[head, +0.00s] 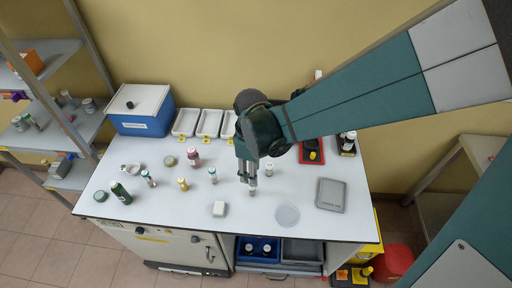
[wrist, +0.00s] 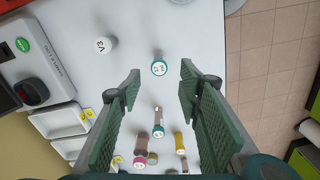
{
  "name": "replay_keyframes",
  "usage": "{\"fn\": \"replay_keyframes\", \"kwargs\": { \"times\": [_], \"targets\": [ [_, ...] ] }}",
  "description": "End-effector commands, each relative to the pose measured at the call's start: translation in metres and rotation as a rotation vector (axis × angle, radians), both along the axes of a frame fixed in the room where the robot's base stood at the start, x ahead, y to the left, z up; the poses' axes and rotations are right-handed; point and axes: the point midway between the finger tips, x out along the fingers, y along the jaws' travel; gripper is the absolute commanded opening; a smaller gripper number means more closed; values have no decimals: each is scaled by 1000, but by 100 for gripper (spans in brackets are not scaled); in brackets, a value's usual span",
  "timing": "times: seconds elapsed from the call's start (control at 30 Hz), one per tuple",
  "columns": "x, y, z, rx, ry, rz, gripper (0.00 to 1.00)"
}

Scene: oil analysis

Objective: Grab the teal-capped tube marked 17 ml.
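A teal-capped tube (wrist: 159,68) stands upright, seen from above, ahead of and between my fingers in the wrist view; its cap marking looks like 17 but is small. In the head view this tube (head: 253,191) is directly below my gripper (head: 248,178), its upper part partly hidden by the fingers. My gripper (wrist: 157,90) is open, with nothing clasped. A second teal-capped tube (wrist: 158,129) stands lower in the wrist view and to the left in the head view (head: 212,175). Another tube with a teal-looking cap (head: 148,178) stands farther left.
A white-capped vial marked V3 (wrist: 105,45) stands close by. Pink-capped (head: 193,157) and yellow-capped (head: 183,184) tubes stand left. A white block (head: 219,209), clear dish (head: 287,214) and grey scale (head: 331,195) lie nearby. White trays (head: 208,123) line the back.

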Motion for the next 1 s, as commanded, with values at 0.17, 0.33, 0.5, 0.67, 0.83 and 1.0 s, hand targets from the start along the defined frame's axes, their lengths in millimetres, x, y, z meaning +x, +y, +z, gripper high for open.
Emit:
{"fn": "replay_keyframes", "kwargs": {
  "times": [0.17,0.33,0.5,0.67,0.83,1.0],
  "targets": [
    [0,0,0,0,0,-1,35],
    [0,0,-4,0,0,-1,35],
    [1,0,-14,0,0,-1,35],
    [0,0,-23,1,-1,-1,35],
    [0,0,-26,1,-1,-1,35],
    [0,0,-26,1,0,-1,35]
  ]
}}
